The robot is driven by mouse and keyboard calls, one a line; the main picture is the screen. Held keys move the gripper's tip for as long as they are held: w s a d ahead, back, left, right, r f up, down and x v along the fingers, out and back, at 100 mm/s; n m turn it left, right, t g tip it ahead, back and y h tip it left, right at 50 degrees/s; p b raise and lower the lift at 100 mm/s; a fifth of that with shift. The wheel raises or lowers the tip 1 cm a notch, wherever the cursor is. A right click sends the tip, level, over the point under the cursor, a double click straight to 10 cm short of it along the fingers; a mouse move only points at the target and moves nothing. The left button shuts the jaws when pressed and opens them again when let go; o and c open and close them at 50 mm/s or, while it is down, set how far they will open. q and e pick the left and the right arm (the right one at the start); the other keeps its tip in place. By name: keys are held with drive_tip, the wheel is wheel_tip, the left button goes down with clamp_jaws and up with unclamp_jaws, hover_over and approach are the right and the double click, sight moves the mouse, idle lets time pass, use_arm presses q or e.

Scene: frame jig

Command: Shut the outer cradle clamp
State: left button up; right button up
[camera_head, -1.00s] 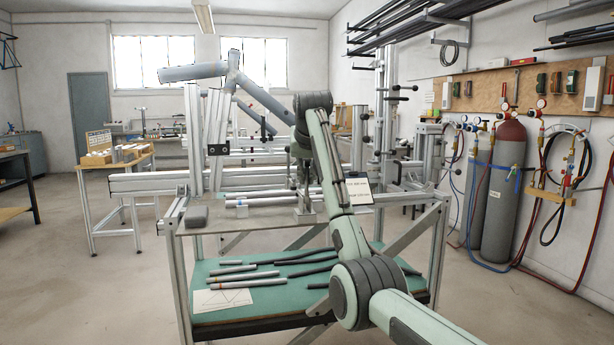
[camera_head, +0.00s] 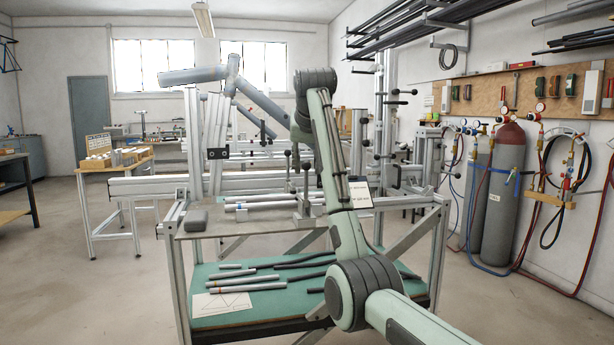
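The aluminium frame jig (camera_head: 150,187) stands behind a steel table. Two upright rods with black knobs show, one left (camera_head: 288,170) and one right (camera_head: 306,182); the right one rises from a small metal block (camera_head: 309,206) on the table. Several black-knobbed levers (camera_head: 394,103) also sit on the jig's tall right post. I cannot tell which is the outer cradle clamp or whether it is shut. My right gripper (camera_head: 298,134) is mostly hidden behind my green arm, above the two knobs and apart from them; its fingers are not clear. My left gripper is not in view.
Metal tubes (camera_head: 262,205) and a grey block (camera_head: 196,220) lie on the tabletop. Several tubes and a drawing (camera_head: 222,303) lie on the green lower shelf (camera_head: 280,304). A small sign (camera_head: 360,194) stands at right. Gas cylinders (camera_head: 505,195) stand by the right wall.

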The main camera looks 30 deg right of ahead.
drive_tip(key=v, duration=0.6)
